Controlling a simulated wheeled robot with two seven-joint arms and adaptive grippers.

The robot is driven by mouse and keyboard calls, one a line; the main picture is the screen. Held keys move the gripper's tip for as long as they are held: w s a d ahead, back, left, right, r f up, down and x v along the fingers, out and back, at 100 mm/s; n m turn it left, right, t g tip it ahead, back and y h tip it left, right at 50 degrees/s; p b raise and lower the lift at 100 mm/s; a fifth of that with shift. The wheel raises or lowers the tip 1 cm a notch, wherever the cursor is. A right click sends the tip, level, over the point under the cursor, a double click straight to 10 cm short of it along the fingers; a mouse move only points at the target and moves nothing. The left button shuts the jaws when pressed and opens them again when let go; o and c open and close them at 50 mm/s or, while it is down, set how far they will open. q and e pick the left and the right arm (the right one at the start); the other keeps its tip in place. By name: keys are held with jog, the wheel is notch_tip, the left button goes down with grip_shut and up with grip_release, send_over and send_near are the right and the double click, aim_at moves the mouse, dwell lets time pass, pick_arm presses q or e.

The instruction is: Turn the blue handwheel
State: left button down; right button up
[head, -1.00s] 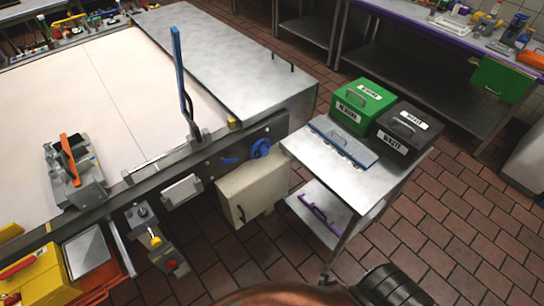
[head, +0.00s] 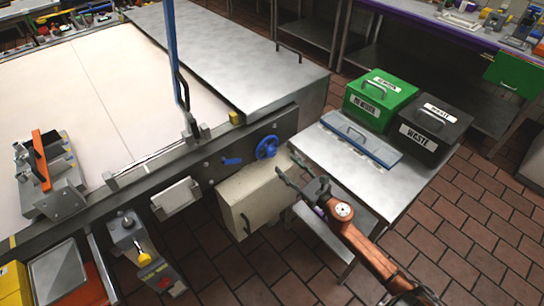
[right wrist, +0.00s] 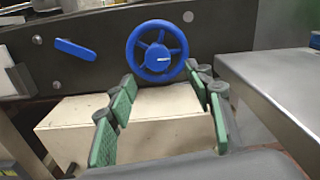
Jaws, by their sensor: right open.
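The blue handwheel (head: 267,147) is mounted on the dark side panel of the long table. It has a round rim with spokes and shows whole in the right wrist view (right wrist: 157,51). My right gripper (head: 287,164) is open and empty, just in front of and slightly below the wheel, not touching it. In the right wrist view its green-padded fingers (right wrist: 163,85) stand wide apart, with the wheel between and beyond their tips. My left gripper is out of view.
A blue lever (head: 232,161) is left of the wheel. A cream box (head: 243,200) sits below it. A metal cart (head: 345,170) stands close on the right with a blue tool, a green box (head: 380,95) and a black box (head: 432,128).

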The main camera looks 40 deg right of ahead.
aim_at(273, 154)
jog(key=shift+n+y, duration=0.3)
jog(key=shift+n, duration=0.1)
jog(key=w, duration=0.6)
jog(key=shift+w+a+b, duration=0.3)
jog(key=shift+w+a, duration=0.05)
jog(key=shift+w, duration=0.7)
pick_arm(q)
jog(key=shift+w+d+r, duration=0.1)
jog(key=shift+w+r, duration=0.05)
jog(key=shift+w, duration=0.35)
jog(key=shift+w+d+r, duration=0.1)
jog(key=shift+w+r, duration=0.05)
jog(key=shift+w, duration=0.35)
pick_arm(e)
jog(key=shift+r, duration=0.1)
jog(key=shift+c, duration=0.4)
jog(key=c, duration=1.1)
jog(key=shift+m, duration=0.4)
